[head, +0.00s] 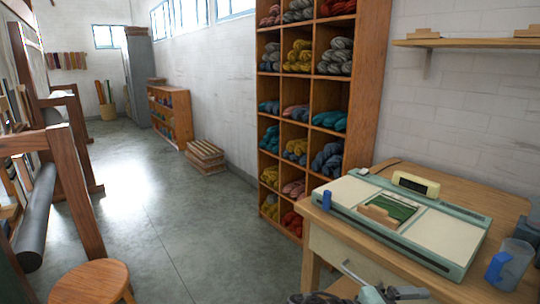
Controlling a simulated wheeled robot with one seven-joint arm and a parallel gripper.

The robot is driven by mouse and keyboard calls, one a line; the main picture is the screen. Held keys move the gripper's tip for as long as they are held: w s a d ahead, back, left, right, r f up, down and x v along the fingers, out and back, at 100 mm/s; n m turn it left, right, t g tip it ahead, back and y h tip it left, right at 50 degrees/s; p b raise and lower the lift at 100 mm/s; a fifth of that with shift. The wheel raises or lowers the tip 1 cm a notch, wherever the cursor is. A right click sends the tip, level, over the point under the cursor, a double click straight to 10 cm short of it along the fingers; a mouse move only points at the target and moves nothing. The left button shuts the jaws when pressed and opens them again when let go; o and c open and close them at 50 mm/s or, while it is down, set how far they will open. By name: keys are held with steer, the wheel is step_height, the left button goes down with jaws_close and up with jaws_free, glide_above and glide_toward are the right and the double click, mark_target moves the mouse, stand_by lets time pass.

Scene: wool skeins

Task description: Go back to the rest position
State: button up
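Part of my gripper (386,292) shows at the bottom edge of the head view, in front of the wooden table. It is grey and cut off by the frame, and I cannot tell whether its fingers are open or shut. No held object can be made out. Wool skeins in grey, yellow, teal, blue, pink and red fill the tall wooden cubby shelf (333,92) in the middle.
The wooden table (512,203) at right bears a pale green flat device (443,232), a blue-grey jug (511,264) and small items. A wall shelf (480,42) is above. A round stool (92,282) and loom frames (75,175) stand left. The grey floor (175,215) between is clear.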

steer(key=s+a+f+n+g+y+p, duration=0.1)
steer(key=s+a+g+y, duration=0.1)
steer(key=s+g+y, duration=0.3)
steer(key=s+a+g+y+p, duration=0.1)
steer(key=s+a+y, duration=0.25)
steer(key=s, duration=0.25)
steer(key=s+a+r+n+t+y+p, duration=0.1)
steer(key=s+a+r+n+t+y, duration=0.1)
steer(key=r, duration=0.7)
steer(key=s+a+r+n+t+y+p, duration=0.2)
steer(key=a+r+y, duration=0.2)
steer(key=r, duration=0.6)
steer(key=shift+a+y, duration=0.3)
steer(key=shift+y, duration=0.85)
